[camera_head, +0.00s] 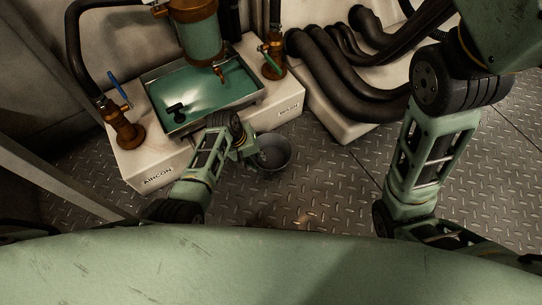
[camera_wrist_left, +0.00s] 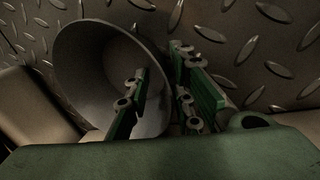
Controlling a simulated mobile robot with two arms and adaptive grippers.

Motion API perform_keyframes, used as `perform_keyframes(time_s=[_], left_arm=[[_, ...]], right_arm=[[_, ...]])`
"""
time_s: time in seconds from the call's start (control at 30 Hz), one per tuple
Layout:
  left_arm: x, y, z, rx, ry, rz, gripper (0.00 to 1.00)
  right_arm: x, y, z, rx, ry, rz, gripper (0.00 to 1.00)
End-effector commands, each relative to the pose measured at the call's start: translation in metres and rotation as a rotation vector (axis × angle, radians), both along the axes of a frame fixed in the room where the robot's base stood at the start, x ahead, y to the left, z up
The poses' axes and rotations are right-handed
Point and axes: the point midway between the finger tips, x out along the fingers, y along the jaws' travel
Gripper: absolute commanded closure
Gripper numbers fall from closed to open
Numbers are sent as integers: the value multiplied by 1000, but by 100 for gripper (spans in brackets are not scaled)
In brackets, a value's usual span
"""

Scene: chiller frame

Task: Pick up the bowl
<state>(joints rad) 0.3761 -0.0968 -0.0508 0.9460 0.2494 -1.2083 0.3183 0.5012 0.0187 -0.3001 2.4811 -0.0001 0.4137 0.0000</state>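The bowl (camera_head: 275,154) is a grey, round, deep vessel. It appears to stand on the metal floor just right of the white aircon unit. In the left wrist view the bowl (camera_wrist_left: 85,62) opens toward the camera at the left. My left gripper (camera_head: 250,154) is at the bowl's left side in the head view. In the left wrist view its green fingers are apart: one reaches inside the bowl, the other is outside, with the wall between them. A gap shows between the inner finger and the wall. My right gripper is out of view.
The white aircon unit (camera_head: 157,165) with a green-lined tray (camera_head: 176,128), taps and a cylinder borders the left gripper. Dark thick hoses (camera_head: 340,82) run over a pale base at the right. The diamond-plate floor (camera_head: 320,185) is open right of the bowl.

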Motion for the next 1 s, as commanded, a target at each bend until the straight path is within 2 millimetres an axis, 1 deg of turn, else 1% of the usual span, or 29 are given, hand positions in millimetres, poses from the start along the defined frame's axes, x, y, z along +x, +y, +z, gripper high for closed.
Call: perform_keyframes(time_s=[0.03, 0.2, 0.27, 0.77, 1.0], left_arm=[[0, 0, 0, 0, 0, 0, 81], [0, 0, 0, 0, 0, 0, 96], [0, 0, 0, 0, 0, 0, 100], [0, 0, 0, -1, 0, 0, 100], [-1, 0, 7, 0, 0, 0, 100]], right_arm=[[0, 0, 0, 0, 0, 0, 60], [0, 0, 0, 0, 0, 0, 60], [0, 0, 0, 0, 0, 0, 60], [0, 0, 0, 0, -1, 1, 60], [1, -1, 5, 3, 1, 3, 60]])
